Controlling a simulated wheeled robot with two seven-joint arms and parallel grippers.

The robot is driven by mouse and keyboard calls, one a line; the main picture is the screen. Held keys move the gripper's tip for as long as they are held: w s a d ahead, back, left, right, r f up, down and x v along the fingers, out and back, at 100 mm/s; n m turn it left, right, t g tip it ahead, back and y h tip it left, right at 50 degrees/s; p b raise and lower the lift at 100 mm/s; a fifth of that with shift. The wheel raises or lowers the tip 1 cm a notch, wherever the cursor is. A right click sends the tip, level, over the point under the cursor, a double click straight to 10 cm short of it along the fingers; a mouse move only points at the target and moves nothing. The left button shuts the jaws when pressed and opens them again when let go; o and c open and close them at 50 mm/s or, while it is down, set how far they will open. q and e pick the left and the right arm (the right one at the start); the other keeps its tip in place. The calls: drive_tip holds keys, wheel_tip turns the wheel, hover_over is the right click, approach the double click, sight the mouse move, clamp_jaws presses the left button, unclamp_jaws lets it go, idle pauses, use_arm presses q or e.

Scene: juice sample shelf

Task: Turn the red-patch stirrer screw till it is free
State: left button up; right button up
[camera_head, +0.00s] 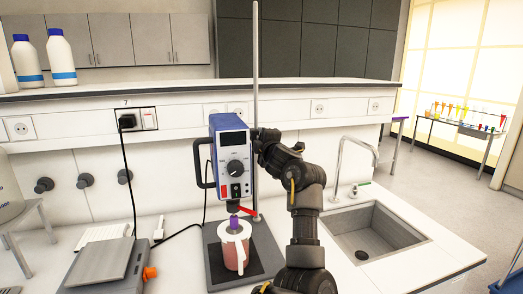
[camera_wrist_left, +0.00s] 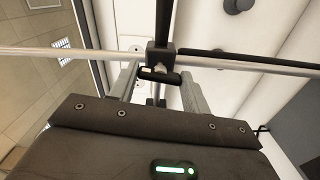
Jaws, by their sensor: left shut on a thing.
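The blue and grey stirrer (camera_head: 232,160) stands upright against a tall metal rod (camera_head: 255,60), above a pinkish-red jug (camera_head: 235,252). A small red patch (camera_head: 248,210) shows low beside the rod. My left gripper (camera_head: 264,137) is at the rod, just right of the stirrer's upper body. In the left wrist view my left gripper (camera_wrist_left: 160,77) has its two grey fingers on either side of a dark screw (camera_wrist_left: 160,74) at the clamp (camera_wrist_left: 160,57) on the rod, shut on it. No red shows on this screw in that view. My right gripper is not in view.
A sink (camera_head: 372,232) with a tap is to the right. A balance (camera_head: 102,262) stands at the left, with a black cable (camera_head: 128,180) near it. A shelf (camera_head: 200,85) with white bottles (camera_head: 60,58) runs behind. My arm covers part of the bench.

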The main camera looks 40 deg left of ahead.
use_arm(q)
drive_tip(key=shift+f+n+b, duration=0.1)
drive_tip(key=shift+n+b, duration=0.65)
drive_tip(key=shift+n, duration=0.05)
drive_tip(key=o, duration=1)
drive_tip(key=b+v, duration=0.3)
drive_tip(key=v, duration=0.7)
drive_tip(key=shift+s+d, duration=0.3)
